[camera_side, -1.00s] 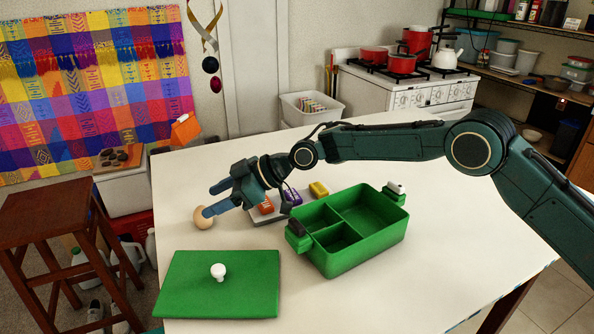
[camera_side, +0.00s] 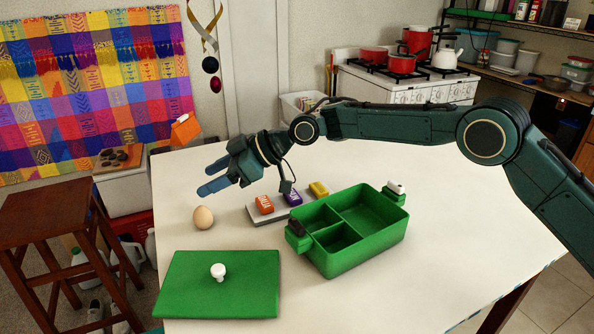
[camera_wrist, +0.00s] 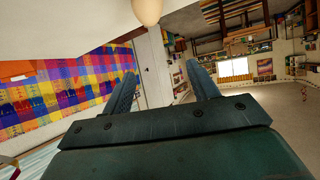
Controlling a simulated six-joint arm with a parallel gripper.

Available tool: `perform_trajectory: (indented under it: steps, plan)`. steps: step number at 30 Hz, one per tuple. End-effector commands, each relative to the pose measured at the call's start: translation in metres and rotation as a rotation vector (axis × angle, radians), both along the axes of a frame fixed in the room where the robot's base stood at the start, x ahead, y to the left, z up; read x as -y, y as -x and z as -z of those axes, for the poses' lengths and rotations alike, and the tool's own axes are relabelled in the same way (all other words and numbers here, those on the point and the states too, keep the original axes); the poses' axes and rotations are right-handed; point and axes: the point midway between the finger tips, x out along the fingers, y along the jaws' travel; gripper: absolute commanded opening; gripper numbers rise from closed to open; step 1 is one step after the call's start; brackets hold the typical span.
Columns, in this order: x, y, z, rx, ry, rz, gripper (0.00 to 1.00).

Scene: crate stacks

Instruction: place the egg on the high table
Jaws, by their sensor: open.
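The egg (camera_side: 203,217) stands on the white table (camera_side: 400,170), behind the green lid and left of the grey tray. It also shows at the top edge of the wrist view (camera_wrist: 147,11), beyond the fingertips. My gripper (camera_side: 207,178) is open and empty. It hangs above the table, a little above and behind the egg in the picture, and does not touch it. Both fingers show in the wrist view (camera_wrist: 160,82) with a gap between them.
A green compartment box (camera_side: 368,248) stands right of the egg. A grey tray (camera_side: 265,218) holds orange, purple and yellow blocks. A green lid with a white knob (camera_side: 240,290) lies at the front. A wooden stool (camera_side: 45,205) stands left of the table.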

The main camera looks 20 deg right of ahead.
Motion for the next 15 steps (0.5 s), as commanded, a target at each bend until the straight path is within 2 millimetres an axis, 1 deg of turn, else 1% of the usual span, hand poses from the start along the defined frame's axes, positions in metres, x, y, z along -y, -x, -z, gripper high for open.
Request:
perform_trajectory:
  steps: [4,8,11,15]
  plan:
    - [0.002,0.000,-0.002,0.000,0.002,0.004,0.59]
    - [0.009,0.001,-0.011,-0.004,0.013,0.021,0.59]
    - [0.021,0.002,-0.023,-0.009,0.029,0.047,0.59]
    - [0.046,0.008,-0.047,-0.025,0.062,0.102,0.59]
